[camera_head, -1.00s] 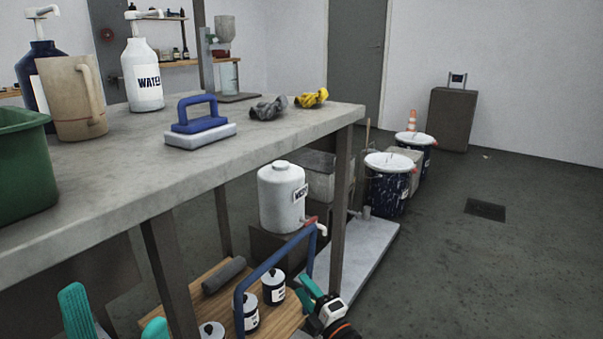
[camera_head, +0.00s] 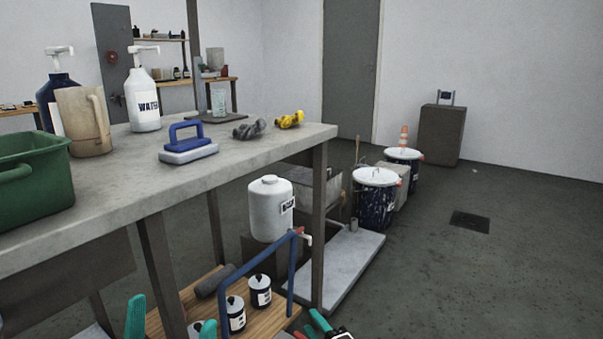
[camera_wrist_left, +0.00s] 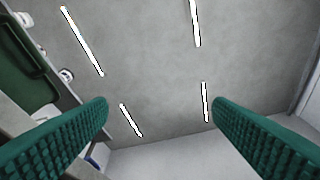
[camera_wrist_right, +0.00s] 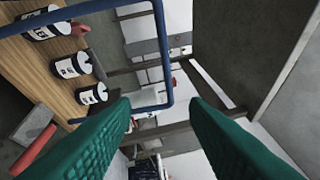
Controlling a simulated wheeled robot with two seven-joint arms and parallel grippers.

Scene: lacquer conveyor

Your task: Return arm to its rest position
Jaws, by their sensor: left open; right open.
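My left gripper (camera_head: 172,326) is at the bottom left of the head view, with its two teal fingers apart. In the left wrist view its fingers (camera_wrist_left: 160,112) are spread with nothing between them and point up towards the ceiling. My right gripper (camera_head: 315,328) is at the bottom edge of the head view, right of the blue cart handle (camera_head: 240,275), and is mostly cut off. In the right wrist view its teal fingers (camera_wrist_right: 160,105) are apart and empty. The blue handle and wooden cart top (camera_wrist_right: 52,75) show beyond them, close by.
The grey worktable (camera_head: 110,185) holds a green bin (camera_head: 35,185), a beige jug (camera_head: 82,120), bottles and a blue-handled block (camera_head: 188,145). Small labelled jars (camera_head: 260,290) stand on the cart. A white tank (camera_head: 270,208) stands below the table.

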